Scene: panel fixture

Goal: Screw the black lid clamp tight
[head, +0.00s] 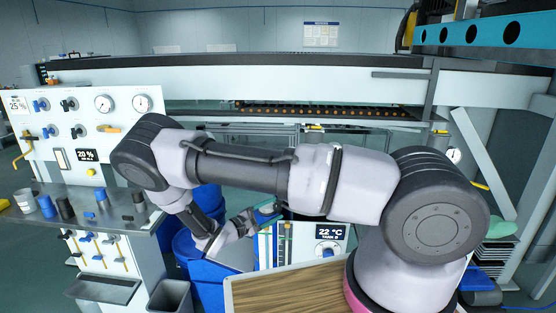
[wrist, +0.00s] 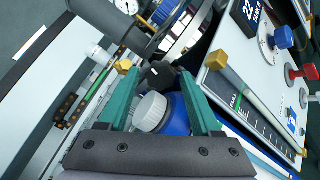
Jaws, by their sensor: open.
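The black lid clamp (wrist: 157,74) is a dark knob in the wrist view, close to the rim of a blue drum. My gripper (wrist: 159,80) has two green fingers, spread apart. The clamp shows between and just beyond the fingertips; I cannot tell whether they touch it. A grey ribbed cap (wrist: 150,113) lies nearer the palm, between the fingers, on the blue drum (wrist: 178,112). In the head view my gripper (head: 266,210) is over the right side of the blue drum (head: 205,270); the clamp cannot be made out there.
A grey bench (head: 100,207) with cups and a gauge panel (head: 85,125) is at left.

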